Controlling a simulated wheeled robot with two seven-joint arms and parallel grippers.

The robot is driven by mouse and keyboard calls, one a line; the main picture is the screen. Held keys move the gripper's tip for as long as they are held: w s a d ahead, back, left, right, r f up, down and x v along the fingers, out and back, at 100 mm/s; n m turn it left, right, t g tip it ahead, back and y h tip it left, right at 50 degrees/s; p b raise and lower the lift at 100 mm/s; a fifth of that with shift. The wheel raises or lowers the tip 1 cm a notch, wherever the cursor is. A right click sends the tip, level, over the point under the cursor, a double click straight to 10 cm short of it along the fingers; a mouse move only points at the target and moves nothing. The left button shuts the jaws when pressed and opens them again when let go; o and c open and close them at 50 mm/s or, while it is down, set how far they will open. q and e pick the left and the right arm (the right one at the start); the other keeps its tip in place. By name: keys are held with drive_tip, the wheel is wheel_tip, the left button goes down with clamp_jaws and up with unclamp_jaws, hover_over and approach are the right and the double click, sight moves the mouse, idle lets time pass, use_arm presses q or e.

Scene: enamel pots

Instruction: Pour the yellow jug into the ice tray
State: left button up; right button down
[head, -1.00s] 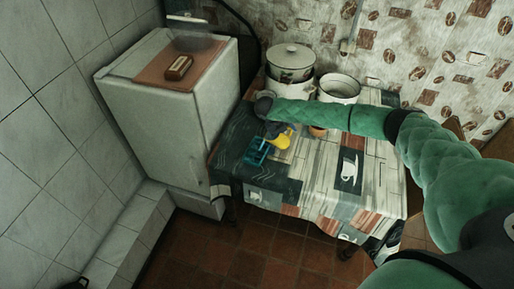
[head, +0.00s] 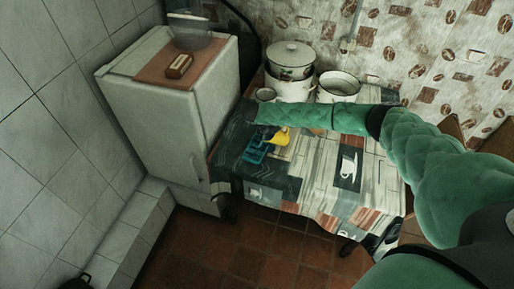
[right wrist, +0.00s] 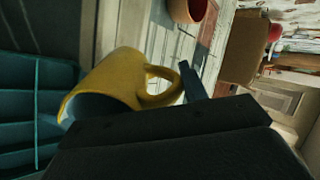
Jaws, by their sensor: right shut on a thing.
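The yellow jug (head: 281,137) is over the cloth-covered table, just right of and close to the teal ice tray (head: 256,151). In the right wrist view the jug (right wrist: 112,82) is tipped, its open mouth toward the tray (right wrist: 35,115) at the left. My right gripper (head: 271,131) is shut on the jug at its handle side; one dark finger shows by the handle in the wrist view. My arm partly covers the gripper from above. Whether anything flows from the jug cannot be seen. My left gripper is not in view.
A lidded white pot (head: 290,60) and an open white pot (head: 339,87) stand at the table's back, with a small round vessel (head: 265,95) beside them. A reddish-brown cup (right wrist: 188,8) shows in the wrist view. A fridge (head: 175,110) stands left. The table's front is clear.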

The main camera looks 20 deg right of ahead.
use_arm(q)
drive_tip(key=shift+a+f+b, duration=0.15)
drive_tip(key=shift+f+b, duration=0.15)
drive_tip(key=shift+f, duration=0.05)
use_arm(e)
drive_tip(key=shift+a+h, duration=0.2)
drive_tip(key=shift+h, duration=0.2)
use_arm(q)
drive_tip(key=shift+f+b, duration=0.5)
use_arm(e)
drive_tip(key=shift+a+r+h, duration=0.2)
drive_tip(key=shift+a+h, duration=0.15)
drive_tip(key=shift+h, duration=0.35)
drive_tip(key=shift+a+r+h, duration=0.1)
drive_tip(key=shift+a+h, duration=0.05)
drive_tip(key=shift+h, duration=0.25)
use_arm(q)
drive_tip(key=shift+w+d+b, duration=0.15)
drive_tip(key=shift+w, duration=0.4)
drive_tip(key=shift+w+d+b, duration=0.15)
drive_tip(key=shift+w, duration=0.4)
use_arm(e)
drive_tip(key=shift+a+r, duration=0.1)
drive_tip(key=shift+r, duration=0.05)
drive_tip(key=shift+a+h, duration=0.1)
drive_tip(key=shift+h, duration=0.2)
drive_tip(key=shift+r, duration=0.1)
